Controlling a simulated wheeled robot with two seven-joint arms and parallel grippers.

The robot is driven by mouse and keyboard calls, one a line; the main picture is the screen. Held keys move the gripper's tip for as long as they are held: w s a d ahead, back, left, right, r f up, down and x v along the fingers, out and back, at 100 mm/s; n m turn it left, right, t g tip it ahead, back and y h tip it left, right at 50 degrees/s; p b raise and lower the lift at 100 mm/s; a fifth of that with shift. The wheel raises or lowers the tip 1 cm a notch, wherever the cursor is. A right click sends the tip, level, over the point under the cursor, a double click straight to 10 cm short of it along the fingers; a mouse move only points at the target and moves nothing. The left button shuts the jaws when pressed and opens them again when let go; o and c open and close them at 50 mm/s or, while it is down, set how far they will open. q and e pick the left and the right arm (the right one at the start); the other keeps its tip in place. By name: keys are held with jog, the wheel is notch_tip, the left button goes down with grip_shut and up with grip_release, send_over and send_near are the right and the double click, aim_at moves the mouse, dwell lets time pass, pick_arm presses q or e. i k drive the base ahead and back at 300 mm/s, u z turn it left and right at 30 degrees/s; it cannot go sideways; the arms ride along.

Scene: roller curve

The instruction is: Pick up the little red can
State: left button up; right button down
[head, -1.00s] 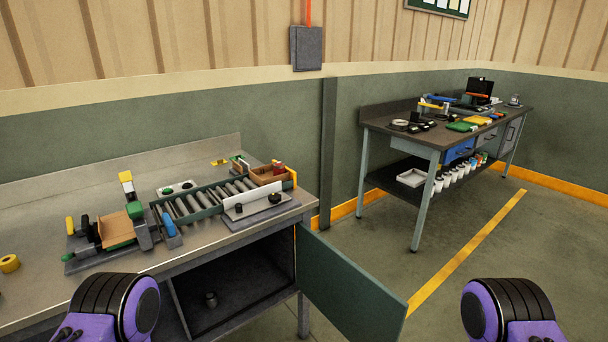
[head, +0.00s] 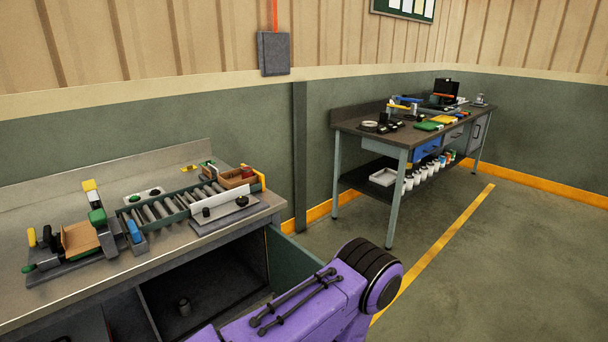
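A small red item (head: 248,172) shows in the wooden box at the right end of the near bench. It may be the little red can, but it is too small to tell its shape. The wooden box (head: 231,182) sits behind a white strip, beside the roller conveyor (head: 165,209). Neither of my grippers is in view. One purple link of my arm crosses the bottom middle of the head view, in front of the bench's open cabinet.
A second bench (head: 352,128) stands at the back right. Floor between them is clear.

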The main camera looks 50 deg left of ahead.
aim_at(247, 172)
jog(key=i, duration=3.4)
jog(key=u, duration=3.35)
